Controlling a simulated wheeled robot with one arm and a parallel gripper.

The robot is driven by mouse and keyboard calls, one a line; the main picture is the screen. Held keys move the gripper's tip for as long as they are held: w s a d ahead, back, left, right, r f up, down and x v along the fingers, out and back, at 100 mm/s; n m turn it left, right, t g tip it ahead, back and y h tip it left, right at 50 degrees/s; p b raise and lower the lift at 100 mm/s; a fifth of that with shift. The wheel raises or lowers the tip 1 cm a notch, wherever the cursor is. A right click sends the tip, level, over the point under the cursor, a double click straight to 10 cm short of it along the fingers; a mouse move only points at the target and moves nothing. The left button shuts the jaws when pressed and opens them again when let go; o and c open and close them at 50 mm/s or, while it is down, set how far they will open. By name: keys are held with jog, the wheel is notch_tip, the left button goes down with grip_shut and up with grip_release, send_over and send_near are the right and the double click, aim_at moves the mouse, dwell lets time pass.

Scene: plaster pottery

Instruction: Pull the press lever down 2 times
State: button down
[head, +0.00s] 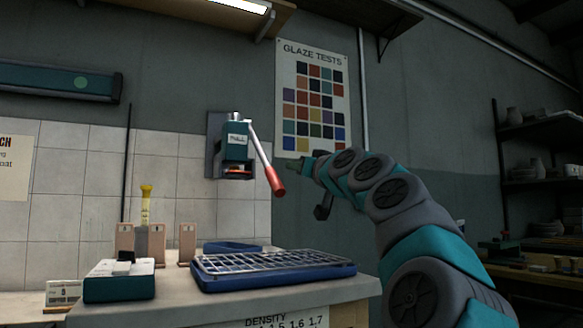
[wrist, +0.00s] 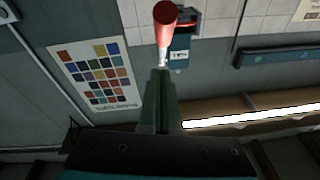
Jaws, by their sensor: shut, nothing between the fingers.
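The press (head: 237,148) is a teal box on a dark plate on the wall. Its pale lever (head: 260,152) slants down to the right and ends in a red handle (head: 277,182). My gripper (head: 290,162) is shut and empty, just right of the lever and a little above the red handle's end. In the wrist view, which looks upside down, the shut fingers (wrist: 160,72) line up with the lever rod (wrist: 162,55). The red handle (wrist: 165,14) shows beyond the fingertips. I cannot tell whether they touch the lever.
Below the press stands a bench with a blue tray and wire rack (head: 270,268), a teal box (head: 120,280) and a yellow-topped tool (head: 146,192). A glaze test poster (head: 314,98) hangs behind my gripper. Shelves of pottery (head: 540,145) stand at the right.

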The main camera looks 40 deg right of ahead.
jog(key=s+a+f, duration=0.1)
jog(key=s+f, duration=0.2)
jog(key=s, duration=0.3)
jog(key=shift+s+f, duration=0.15)
jog(key=shift+s, duration=0.1)
